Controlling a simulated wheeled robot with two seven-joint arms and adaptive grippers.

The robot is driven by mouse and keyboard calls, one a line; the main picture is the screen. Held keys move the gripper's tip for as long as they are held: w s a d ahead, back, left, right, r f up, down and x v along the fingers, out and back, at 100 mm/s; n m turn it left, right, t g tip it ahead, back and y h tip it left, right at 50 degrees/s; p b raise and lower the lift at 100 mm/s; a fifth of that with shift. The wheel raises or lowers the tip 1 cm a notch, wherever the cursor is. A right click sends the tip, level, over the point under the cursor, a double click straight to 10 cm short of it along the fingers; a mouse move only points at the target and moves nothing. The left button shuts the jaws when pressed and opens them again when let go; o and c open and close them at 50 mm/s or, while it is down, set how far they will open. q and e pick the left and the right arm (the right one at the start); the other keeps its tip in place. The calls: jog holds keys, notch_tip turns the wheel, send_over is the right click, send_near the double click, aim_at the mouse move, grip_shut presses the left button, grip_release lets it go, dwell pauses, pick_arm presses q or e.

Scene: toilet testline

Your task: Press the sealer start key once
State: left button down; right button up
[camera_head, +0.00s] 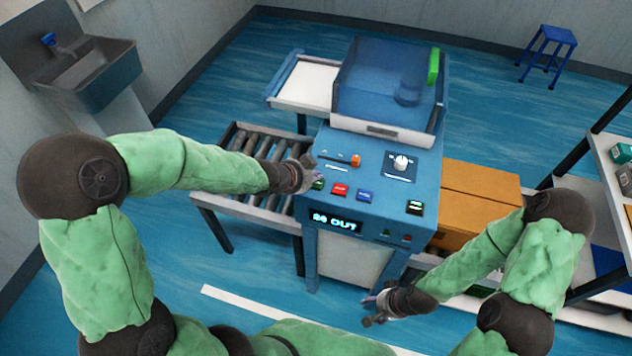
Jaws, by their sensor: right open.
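The blue sealer (375,195) stands in the middle with a sloped control panel. Its panel has a green key (318,184), a red key (340,190), a blue key (364,196), a dark key with a green-and-white face (415,207), an orange switch (355,160) and a white knob (401,162). No readable label marks the start key. The display (336,221) appears to read "20 OUT". My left gripper (304,174) is at the panel's left edge, right by the green key; contact is unclear. My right gripper (371,309) is open and empty, low in front of the sealer.
A roller conveyor (270,148) adjoins the sealer's left side. A clear blue cover (385,85) tops it. Cardboard boxes (480,190) stand right of it, near a shelf (604,150). A sink (85,75) and blue stool (550,45) are farther off.

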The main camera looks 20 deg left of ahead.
pick_arm(q)
jog(key=shift+f, duration=0.15)
dwell(0.7)
jog(key=shift+f+b, duration=0.3)
jog(key=shift+b, duration=0.15)
